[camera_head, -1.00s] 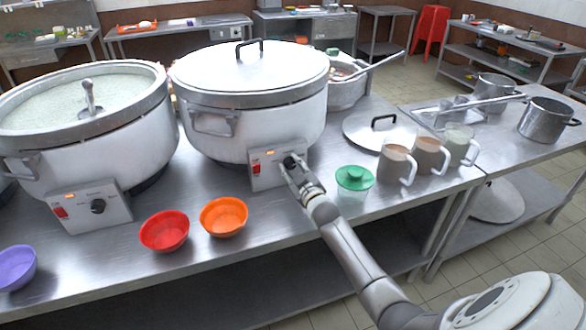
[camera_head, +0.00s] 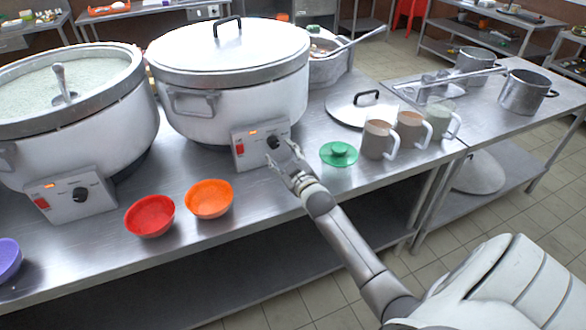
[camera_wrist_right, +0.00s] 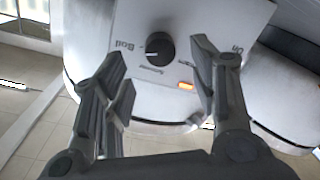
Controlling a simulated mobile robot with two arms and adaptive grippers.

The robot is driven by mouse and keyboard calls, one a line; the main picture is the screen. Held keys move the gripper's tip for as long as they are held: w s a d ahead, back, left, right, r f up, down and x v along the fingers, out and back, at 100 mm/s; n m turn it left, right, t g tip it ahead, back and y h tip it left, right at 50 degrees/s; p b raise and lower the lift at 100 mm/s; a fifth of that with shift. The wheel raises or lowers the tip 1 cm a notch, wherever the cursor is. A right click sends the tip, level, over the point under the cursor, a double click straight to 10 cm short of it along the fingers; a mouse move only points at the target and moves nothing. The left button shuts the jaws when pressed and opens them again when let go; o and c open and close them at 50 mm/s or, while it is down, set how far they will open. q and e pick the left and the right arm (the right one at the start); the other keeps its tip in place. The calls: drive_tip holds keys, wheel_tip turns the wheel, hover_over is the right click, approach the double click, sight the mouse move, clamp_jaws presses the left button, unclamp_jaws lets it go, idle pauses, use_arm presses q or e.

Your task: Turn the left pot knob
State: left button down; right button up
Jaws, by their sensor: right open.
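The left pot (camera_head: 75,115) is open and full of pale congee, with a ladle handle rising from it. Its control box has a black knob (camera_head: 80,194) and a red switch (camera_head: 42,203). The lidded pot (camera_head: 230,95) to its right has its own black knob (camera_head: 272,143), lit orange lamp and red switch (camera_head: 239,149). My right gripper (camera_head: 281,160) is open and empty just in front of the lidded pot's knob. In the right wrist view that knob (camera_wrist_right: 160,49) lies between and beyond the spread fingers, apart from them. My left gripper is out of view.
A red bowl (camera_head: 150,216), an orange bowl (camera_head: 209,199) and a purple bowl (camera_head: 8,259) stand along the counter's front.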

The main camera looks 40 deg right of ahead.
drive_tip(key=v, duration=0.7)
drive_tip(key=shift+s+f, duration=0.1)
drive_tip(key=shift+s, duration=0.1)
idle(0.4)
